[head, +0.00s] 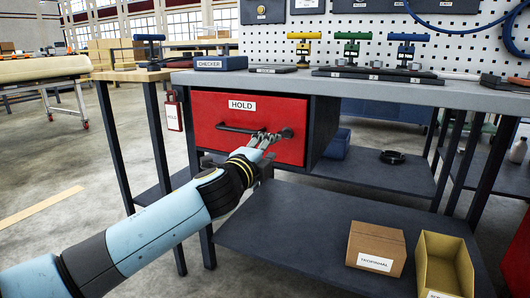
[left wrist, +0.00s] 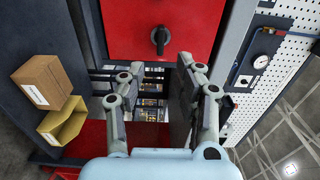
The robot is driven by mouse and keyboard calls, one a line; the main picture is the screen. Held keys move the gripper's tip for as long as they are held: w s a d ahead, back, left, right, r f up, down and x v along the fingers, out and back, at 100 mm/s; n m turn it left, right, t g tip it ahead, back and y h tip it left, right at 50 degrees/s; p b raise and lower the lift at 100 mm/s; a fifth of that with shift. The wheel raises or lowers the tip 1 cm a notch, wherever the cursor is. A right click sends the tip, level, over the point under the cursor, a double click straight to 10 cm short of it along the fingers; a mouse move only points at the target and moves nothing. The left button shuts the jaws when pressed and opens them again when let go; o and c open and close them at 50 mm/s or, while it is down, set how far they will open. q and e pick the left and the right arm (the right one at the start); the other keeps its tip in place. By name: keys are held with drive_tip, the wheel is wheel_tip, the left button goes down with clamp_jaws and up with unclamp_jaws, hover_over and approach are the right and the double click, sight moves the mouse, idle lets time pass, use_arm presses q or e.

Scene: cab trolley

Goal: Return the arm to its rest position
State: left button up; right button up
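My left gripper (head: 264,141) is in front of the red drawer (head: 285,108) labelled HOLD, at the right end of its dark bar handle (head: 236,129). The left wrist view shows this gripper (left wrist: 155,75) open, its two fingers well apart with nothing seen between them. A dark knob (head: 286,133) sits on the drawer front just right of the fingertips; it also shows in the left wrist view (left wrist: 160,38), ahead of the gripper. The drawer looks shut. Whether a finger touches the handle cannot be told. My right gripper is not in view.
The grey bench top (head: 440,93) with fixtures lies above the drawer. A lower shelf (head: 290,235) holds a cardboard box (head: 377,248) and a yellow bin (head: 445,262) at right. A red HOLD tag (head: 173,112) hangs left of the drawer. The floor at left is open.

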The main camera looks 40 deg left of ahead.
use_arm(q)
drive_tip(key=shift+v, duration=1.2)
